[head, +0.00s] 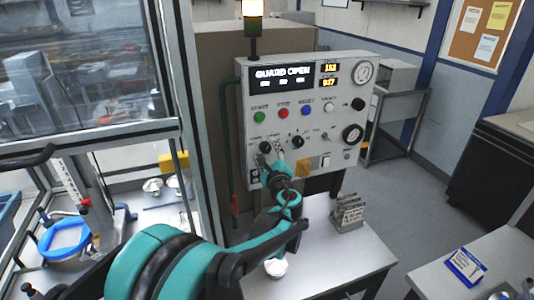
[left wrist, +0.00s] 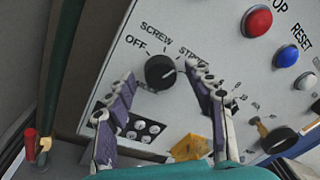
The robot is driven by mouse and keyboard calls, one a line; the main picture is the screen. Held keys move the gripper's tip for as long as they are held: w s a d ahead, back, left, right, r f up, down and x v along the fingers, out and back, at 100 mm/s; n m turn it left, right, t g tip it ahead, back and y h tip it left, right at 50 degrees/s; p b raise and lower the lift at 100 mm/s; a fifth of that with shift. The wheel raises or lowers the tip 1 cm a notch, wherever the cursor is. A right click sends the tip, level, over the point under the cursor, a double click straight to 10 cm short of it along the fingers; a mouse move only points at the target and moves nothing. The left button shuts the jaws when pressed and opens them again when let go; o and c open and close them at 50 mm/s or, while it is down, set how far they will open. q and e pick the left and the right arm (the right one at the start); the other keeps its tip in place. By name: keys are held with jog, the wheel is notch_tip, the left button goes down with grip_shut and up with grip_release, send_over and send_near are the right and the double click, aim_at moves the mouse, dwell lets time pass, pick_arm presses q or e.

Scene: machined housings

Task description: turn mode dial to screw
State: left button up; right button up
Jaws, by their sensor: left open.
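The mode dial (left wrist: 160,71) is a round black knob on the grey panel, with OFF, SCREW and a partly hidden label starting "STR" around it. A pale mark on the knob seems to face right, on the side of the "STR" label. In the head view the dial (head: 265,147) is at the panel's lower left. My left gripper (left wrist: 157,82) is open, its purple fingers on either side of the dial. I cannot tell whether they touch it. In the head view the left gripper (head: 272,153) is in front of the panel. My right gripper is not in view.
The control panel (head: 350,120) has a "GUARD OPEN" display (head: 283,78), coloured buttons, gauges and other knobs close by. Another black knob (left wrist: 279,140) lies to the right. A glazed enclosure (head: 80,70) stands at the left. A metal holder (head: 348,213) stands on the table below.

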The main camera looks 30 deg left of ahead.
pick_arm(q)
jog(key=shift+w, duration=0.15)
jog(key=c, duration=1.2)
jog(key=shift+o, duration=0.2)
jog(key=shift+n, duration=0.4)
jog(key=n+b, duration=0.1)
jog(key=n, duration=0.2)
jog(key=shift+f+n, duration=0.1)
jog(key=shift+n, duration=0.3)
jog(key=n+y+b, duration=0.1)
jog(key=n, duration=0.3)
jog(key=shift+n, duration=0.4)
jog(key=o, duration=1.2)
jog(key=shift+c, duration=0.2)
